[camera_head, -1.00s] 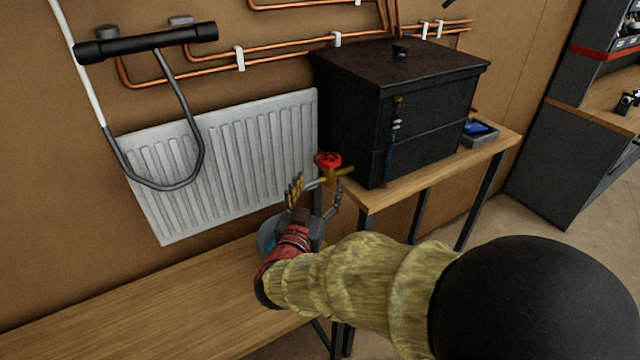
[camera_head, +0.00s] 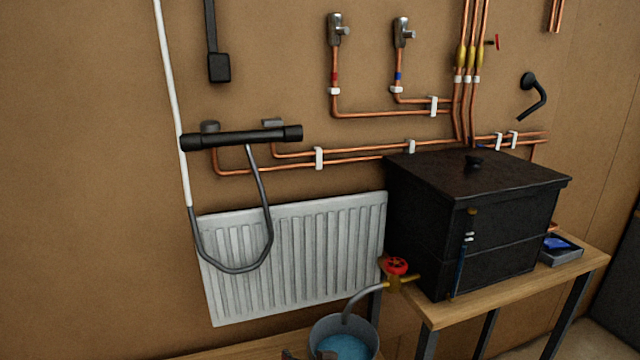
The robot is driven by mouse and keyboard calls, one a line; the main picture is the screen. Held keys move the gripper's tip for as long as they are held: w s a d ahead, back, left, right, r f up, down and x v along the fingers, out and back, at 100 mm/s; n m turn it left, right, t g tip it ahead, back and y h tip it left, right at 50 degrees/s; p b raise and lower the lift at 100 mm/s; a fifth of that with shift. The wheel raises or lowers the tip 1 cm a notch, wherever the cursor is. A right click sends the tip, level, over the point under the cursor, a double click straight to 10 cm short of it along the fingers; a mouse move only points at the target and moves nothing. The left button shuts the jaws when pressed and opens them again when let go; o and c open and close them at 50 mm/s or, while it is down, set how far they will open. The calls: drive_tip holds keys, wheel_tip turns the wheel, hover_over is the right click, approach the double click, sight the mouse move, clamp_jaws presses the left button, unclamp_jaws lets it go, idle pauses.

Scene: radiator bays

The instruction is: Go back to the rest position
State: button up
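Only a small dark part at the bottom edge, in front of the bucket, seems to be my gripper (camera_head: 308,355). The rest of it and my arm are out of view below, so its opening cannot be judged. A brass valve with a red handwheel (camera_head: 396,267) sits at the lower right of the radiator. A grey hose (camera_head: 365,293) runs from it down into a grey bucket (camera_head: 317,335) holding blue water. The gripper tips are apart from the valve.
A white radiator (camera_head: 300,260) hangs on the brown wall with copper pipes (camera_head: 350,157) above it. A black boiler box (camera_head: 490,235) stands on a wooden table (camera_head: 445,312) at right, beside a small tray (camera_head: 562,255). A black bar with a grey hose (camera_head: 240,138) hangs at left.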

drive_tip(key=s+d+r+n+g+h, duration=0.1)
drive_tip(key=s+d+r+g, duration=0.15)
drive_tip(key=s+d, duration=0.45)
drive_tip(key=s+d+r+n+g, duration=0.1)
drive_tip(key=s+d+g, duration=0.25)
drive_tip(key=s, duration=0.65)
drive_tip(key=s+d+r+m+t+h, duration=0.2)
drive_tip(key=s+d+r, duration=0.3)
drive_tip(key=d, duration=0.6)
wheel_tip(320, 180, up, 2)
drive_tip(key=shift+r+h, duration=0.25)
drive_tip(key=shift+h, duration=0.05)
drive_tip(key=shift+w+d, duration=0.1)
drive_tip(key=shift+c, duration=0.5)
